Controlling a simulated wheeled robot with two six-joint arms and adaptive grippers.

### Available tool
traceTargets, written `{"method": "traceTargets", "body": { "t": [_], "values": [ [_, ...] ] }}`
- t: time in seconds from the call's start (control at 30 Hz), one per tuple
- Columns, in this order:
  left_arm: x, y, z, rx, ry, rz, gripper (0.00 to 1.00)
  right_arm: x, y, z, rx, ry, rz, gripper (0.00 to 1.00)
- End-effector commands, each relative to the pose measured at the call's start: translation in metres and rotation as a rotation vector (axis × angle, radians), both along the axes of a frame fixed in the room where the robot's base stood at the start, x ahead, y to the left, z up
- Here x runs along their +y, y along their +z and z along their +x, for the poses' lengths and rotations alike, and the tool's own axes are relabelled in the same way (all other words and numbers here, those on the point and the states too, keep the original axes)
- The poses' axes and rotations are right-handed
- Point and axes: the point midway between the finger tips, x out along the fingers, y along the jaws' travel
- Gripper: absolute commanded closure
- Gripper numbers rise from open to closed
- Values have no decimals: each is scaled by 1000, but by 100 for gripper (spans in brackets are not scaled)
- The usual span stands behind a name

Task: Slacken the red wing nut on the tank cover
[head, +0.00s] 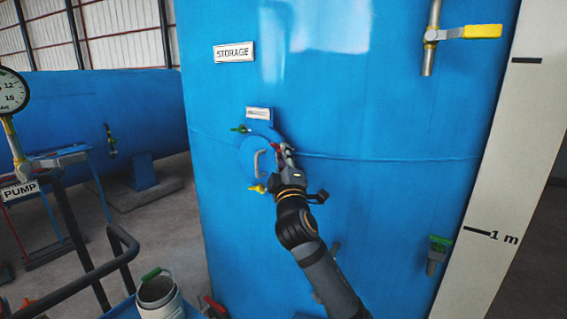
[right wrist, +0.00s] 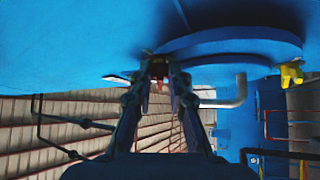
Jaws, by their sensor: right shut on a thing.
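The round blue tank cover (head: 247,153) is on the front of the big blue storage tank (head: 360,110) and has a grey bent handle (head: 257,161). My right gripper (head: 282,150) is at the cover's right edge, shut on the red wing nut (head: 275,148). In the right wrist view the red wing nut (right wrist: 160,86) shows between the fingertips, which partly hide it. A green wing nut (head: 240,128) sits at the cover's upper left and a yellow wing nut (head: 257,188) at its bottom. The left gripper is not in view.
A yellow-handled tap (head: 480,31) is at the upper right and a green-handled valve (head: 440,241) at the lower right, both away from my gripper. A bucket (head: 160,300), dark railing (head: 75,285) and pressure gauge (head: 10,92) stand at the left.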

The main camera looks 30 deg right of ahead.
Motion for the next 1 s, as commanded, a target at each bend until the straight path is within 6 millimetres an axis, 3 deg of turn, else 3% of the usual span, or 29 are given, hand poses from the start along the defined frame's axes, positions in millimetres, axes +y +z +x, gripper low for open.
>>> {"method": "traceTargets", "body": {
  "t": [0.13, 0.17, 0.3, 0.67, 1.0],
  "values": [
    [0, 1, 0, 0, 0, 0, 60, 0, 1, 0, 0, 0, 0, 100],
    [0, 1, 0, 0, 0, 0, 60, 0, 1, 0, 0, 0, 0, 79],
    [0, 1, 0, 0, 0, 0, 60, 0, 1, 0, 0, 0, -1, 60],
    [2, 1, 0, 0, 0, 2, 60, 2, -2, -4, 2, 0, 0, 60],
    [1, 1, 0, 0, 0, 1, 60, 35, -31, -67, 4, 2, 5, 60]
  ]
}}
